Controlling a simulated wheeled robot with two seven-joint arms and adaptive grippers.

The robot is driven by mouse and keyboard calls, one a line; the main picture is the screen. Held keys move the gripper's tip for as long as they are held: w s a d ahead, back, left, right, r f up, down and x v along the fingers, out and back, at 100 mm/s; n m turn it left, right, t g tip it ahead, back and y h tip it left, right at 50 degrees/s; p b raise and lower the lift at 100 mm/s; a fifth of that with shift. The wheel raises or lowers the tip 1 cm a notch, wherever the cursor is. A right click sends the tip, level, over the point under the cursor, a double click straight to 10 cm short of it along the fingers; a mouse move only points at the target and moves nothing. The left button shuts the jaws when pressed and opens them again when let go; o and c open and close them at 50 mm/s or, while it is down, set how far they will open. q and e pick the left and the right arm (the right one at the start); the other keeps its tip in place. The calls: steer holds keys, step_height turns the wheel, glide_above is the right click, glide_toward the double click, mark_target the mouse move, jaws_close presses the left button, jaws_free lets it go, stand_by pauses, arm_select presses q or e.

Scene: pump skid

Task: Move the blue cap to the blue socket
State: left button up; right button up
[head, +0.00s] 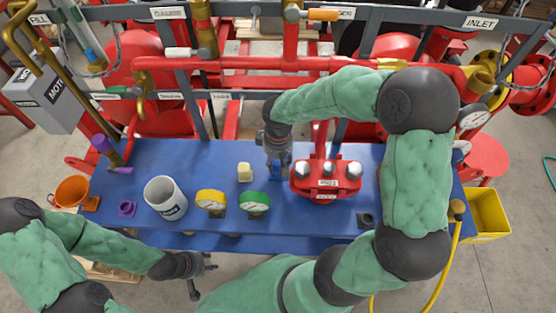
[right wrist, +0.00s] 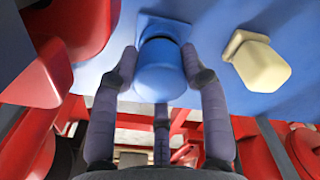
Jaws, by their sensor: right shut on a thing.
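The blue cap (head: 279,172) is on the blue bench, left of the red valve block. In the right wrist view the blue cap (right wrist: 161,72) is between the fingers, next to a square blue base (right wrist: 162,25) on the bench surface. Whether the cap is fully seated in that base I cannot tell. My right gripper (head: 278,160) points down and is shut on the blue cap; its fingers also show in the right wrist view (right wrist: 160,85). My left gripper (head: 205,276) is open and empty in front of the bench's near edge.
A cream block (head: 245,173) stands left of the cap. The red block (head: 325,180) is close on the right. Yellow (head: 210,202) and green (head: 254,204) gauges, a white mug (head: 165,198), a purple socket (head: 127,208) and a dark socket (head: 367,218) are on the bench.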

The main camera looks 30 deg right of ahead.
arm_select(q)
steer(key=shift+f+b, duration=0.45)
steer(key=shift+f, duration=0.05)
arm_select(e)
steer(key=shift+f, duration=0.65)
steer(key=o, duration=1.4)
steer(key=shift+c, duration=0.2)
steer(key=shift+r, duration=0.1)
